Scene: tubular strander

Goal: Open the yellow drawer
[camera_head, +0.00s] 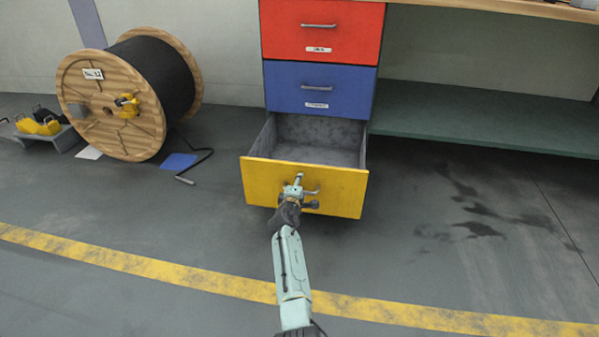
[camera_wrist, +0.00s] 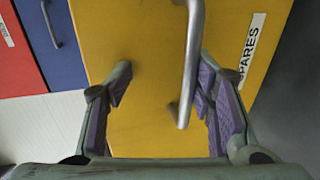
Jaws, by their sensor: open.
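The yellow drawer (camera_head: 335,188) is the lowest of the cabinet and stands pulled out, its grey inside (camera_head: 318,150) empty in the head view. Its yellow front also fills the middle of the wrist view (camera_wrist: 150,60). The metal handle (camera_wrist: 190,60) runs up from between my fingers in the wrist view. My gripper (camera_head: 298,192) is at the drawer front. In the wrist view my gripper (camera_wrist: 163,95) has its fingers apart, with the handle nearer the right finger. I cannot tell whether that finger touches it.
The blue drawer (camera_head: 318,92) and red drawer (camera_head: 320,32) above are shut. A wooden cable reel (camera_head: 110,135) stands at the left, with a blue sheet (camera_head: 179,161) beside it. A green shelf (camera_head: 480,118) is at the right. The floor in front is clear, with a yellow line (camera_head: 140,268).

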